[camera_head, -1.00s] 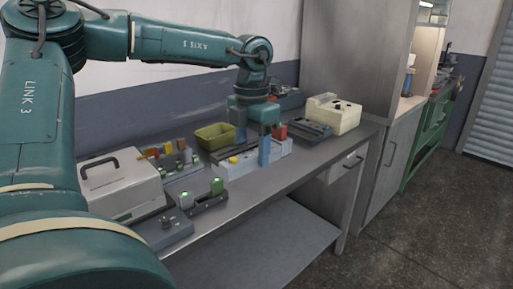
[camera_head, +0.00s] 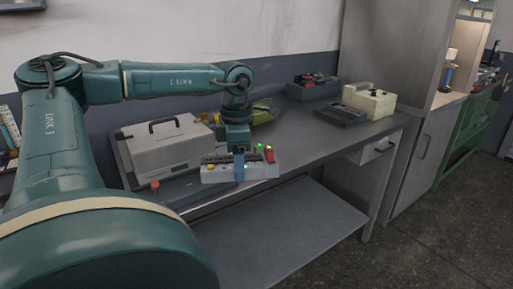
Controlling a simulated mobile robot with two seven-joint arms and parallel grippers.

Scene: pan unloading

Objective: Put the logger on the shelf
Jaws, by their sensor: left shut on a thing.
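My left gripper (camera_head: 239,168) is shut on a long light grey device with a yellow knob (camera_head: 212,170), which looks like the logger. It is held about level near the front edge of the bench, and I cannot tell its exact height. Small green and red pieces show at its right end; I cannot tell if they are on it or behind it. A grey lower shelf (camera_head: 285,222) lies under the bench top and looks bare. My right gripper is not in view.
The metal bench (camera_head: 315,150) carries a light grey case with a black handle (camera_head: 165,148), a yellow-green bin (camera_head: 262,116), a dark tray (camera_head: 341,116), a cream box (camera_head: 370,101) and a dark bin (camera_head: 312,87). A tall cabinet (camera_head: 390,45) stands at the right. The middle of the bench top is clear.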

